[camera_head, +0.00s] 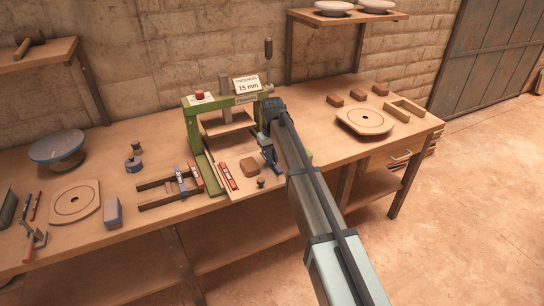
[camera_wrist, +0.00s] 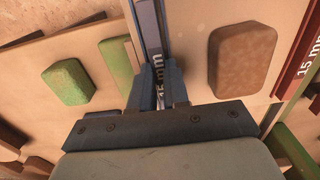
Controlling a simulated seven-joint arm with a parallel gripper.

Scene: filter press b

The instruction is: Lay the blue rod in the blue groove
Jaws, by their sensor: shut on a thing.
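My gripper (camera_wrist: 158,95) is shut on the blue rod (camera_wrist: 150,32), with one finger on each side of it. The rod carries a "15 mm" label, partly hidden between the fingers. It points away from the gripper over the pale press bed. In the head view my gripper (camera_head: 269,158) is at the right side of the bed, right of a brown clay block (camera_head: 250,166). The same block shows in the wrist view (camera_wrist: 241,60).
A red rod (camera_head: 228,177) marked "15 mm" lies left of the clay block. The green press frame (camera_head: 193,140) stands behind and left. A wooden rack (camera_head: 155,186) holds other red and blue rods farther left. A small knob (camera_head: 261,183) stands near the front.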

